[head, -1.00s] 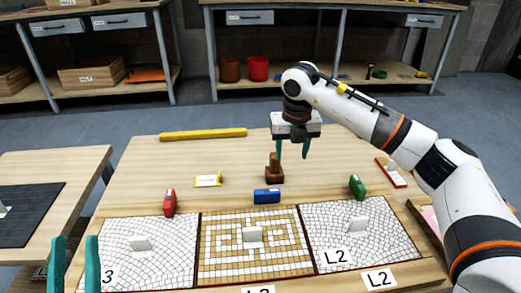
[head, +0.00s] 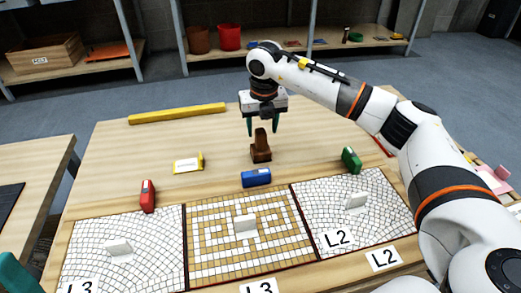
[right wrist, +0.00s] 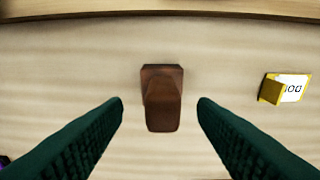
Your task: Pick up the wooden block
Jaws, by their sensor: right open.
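The wooden block (head: 261,148) is dark brown, with a wider base and a narrower upright part. It stands on the table behind the blue block. In the right wrist view the wooden block (right wrist: 162,97) lies centred between the finger lines, a little beyond the tips. My right gripper (head: 262,128) is open and points down just above and around the top of the wooden block, with nothing held. Its two green fingers (right wrist: 160,105) show on both sides in the wrist view. A teal piece of my left gripper (head: 15,275) shows at the lower left edge; its jaw state is unclear.
A yellow-edged card (head: 188,164) sits left of the wooden block. A yellow bar (head: 177,113) lies at the table's back edge.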

